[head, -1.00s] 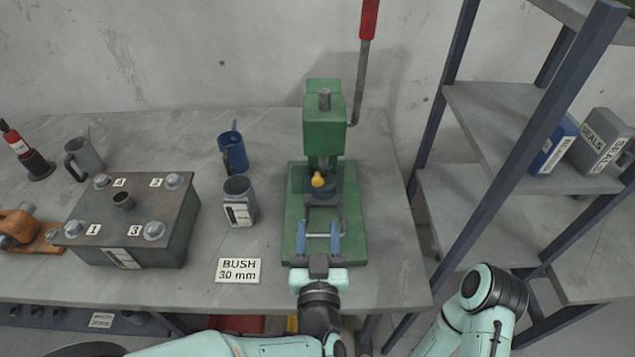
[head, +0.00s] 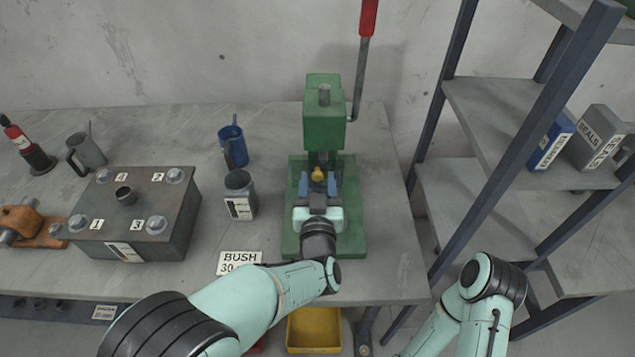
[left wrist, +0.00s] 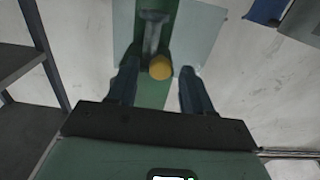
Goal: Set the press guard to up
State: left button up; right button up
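The green press (head: 325,125) stands on the bench, with its red-handled lever (head: 368,20) pointing up. A yellow knob (head: 318,173) shows at the front of the press below its head. My left gripper (head: 318,181) is in front of the press, with its blue fingers apart near the knob. In the left wrist view the yellow knob (left wrist: 161,68) lies ahead of the gap between the open fingers (left wrist: 152,88). A pale flat panel (left wrist: 205,35) shows behind; I cannot tell whether it is the guard. My gripper hides the guard area in the head view. My right gripper is out of view.
A dark box with numbered bolts (head: 135,215), a grey mug (head: 240,195) and a blue mug (head: 233,148) stand left of the press. A BUSH label (head: 239,262) lies under my left arm's edge. A shelf rack (head: 510,120) stands at the right.

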pick_arm(q)
grip_shut()
notch_tip(320, 180, up, 9)
jog(key=p, duration=0.5)
jog(key=shift+r, duration=0.2)
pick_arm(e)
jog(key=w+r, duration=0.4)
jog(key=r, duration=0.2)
pick_arm(q)
jog(key=shift+w, duration=0.1)
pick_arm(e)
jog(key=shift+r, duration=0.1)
pick_arm(q)
jog(key=shift+c, duration=0.4)
grip_release()
jog(key=shift+o, duration=1)
jog(key=shift+f, duration=0.1)
